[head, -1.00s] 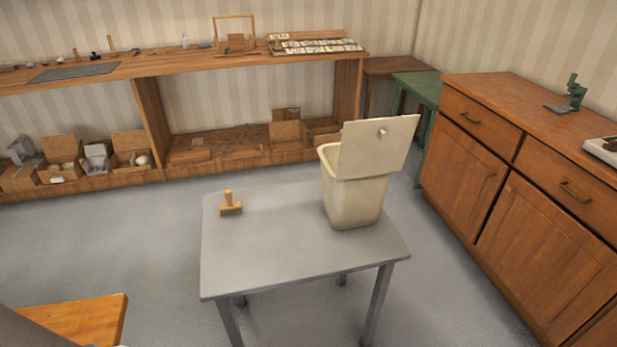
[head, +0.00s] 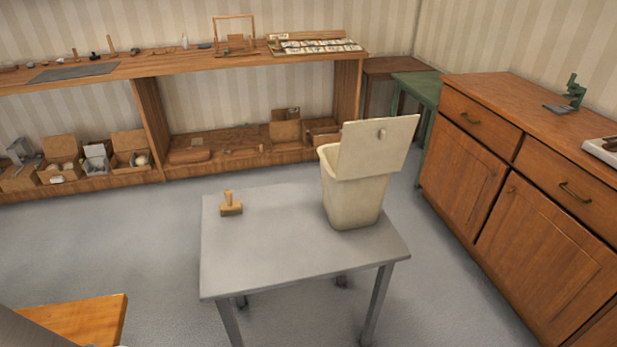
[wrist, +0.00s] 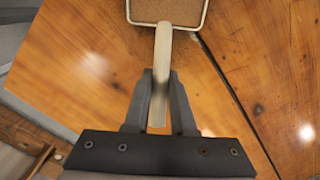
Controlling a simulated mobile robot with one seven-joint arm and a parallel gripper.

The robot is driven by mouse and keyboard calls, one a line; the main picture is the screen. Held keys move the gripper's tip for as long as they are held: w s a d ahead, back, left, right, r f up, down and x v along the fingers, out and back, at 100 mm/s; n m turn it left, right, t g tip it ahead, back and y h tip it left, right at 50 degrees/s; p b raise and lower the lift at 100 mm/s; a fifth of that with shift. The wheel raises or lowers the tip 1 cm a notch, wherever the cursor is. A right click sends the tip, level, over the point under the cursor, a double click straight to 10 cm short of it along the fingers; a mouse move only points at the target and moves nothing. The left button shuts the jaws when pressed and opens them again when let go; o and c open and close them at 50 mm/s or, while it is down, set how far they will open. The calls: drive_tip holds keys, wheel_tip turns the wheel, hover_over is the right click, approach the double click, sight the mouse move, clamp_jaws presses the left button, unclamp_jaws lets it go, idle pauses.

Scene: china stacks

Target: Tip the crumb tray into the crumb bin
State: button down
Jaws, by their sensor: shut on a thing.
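My gripper (wrist: 160,100) shows in the wrist view, shut on the pale flat handle of the crumb tray (wrist: 128,12). The tray's light rim and brown, crumb-like inside show at the top edge; the rest of it is cut off. Orange wood lies beneath the tray and gripper; I cannot tell whether the tray touches it. The crumb bin (head: 352,203) is a cream bin on the grey table in the head view. Its lid (head: 376,150) stands raised, with a small knob on it. My gripper and the tray are not in the head view.
A wooden stamp-like block (head: 231,208) stands on the left of the grey table (head: 285,262). A wooden top (head: 82,318) shows at the lower left. A wooden cabinet (head: 540,200) stands at the right, and a long shelf unit (head: 150,110) at the back. The table's front is clear.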

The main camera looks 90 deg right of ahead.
drive_tip(key=shift+r+p, duration=2)
drive_tip(key=shift+r, duration=0.75)
